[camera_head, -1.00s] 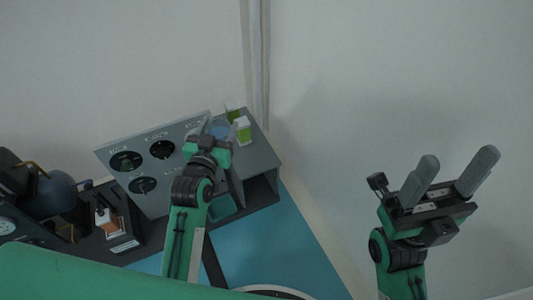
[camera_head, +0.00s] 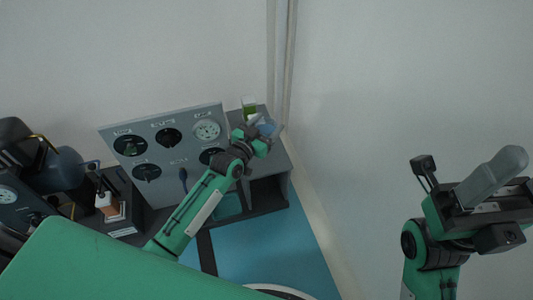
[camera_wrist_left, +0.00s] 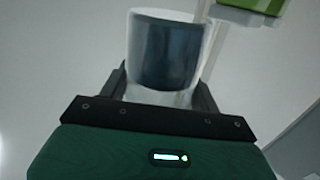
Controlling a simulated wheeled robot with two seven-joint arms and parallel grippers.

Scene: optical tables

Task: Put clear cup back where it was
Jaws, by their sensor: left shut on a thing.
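The clear cup (camera_wrist_left: 168,50), with a dark blue band or contents, stands between the fingers of my left gripper (camera_wrist_left: 165,88) in the left wrist view. In the head view the cup (camera_head: 267,127) is a small bluish shape at the tip of my left gripper (camera_head: 260,138), over the right part of the grey shelf box (camera_head: 267,165). The gripper is shut on it. I cannot tell whether the cup's base touches the shelf top. My right gripper (camera_head: 492,178) is at the far right, empty, its fingers together, away from the shelf.
A green and white container (camera_head: 249,107) stands at the back of the shelf top, close to the cup; a green and white thing (camera_wrist_left: 252,10) also shows in the wrist view. A grey dial panel (camera_head: 170,140) stands left of the gripper. The wall and pipes (camera_head: 283,60) are close behind.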

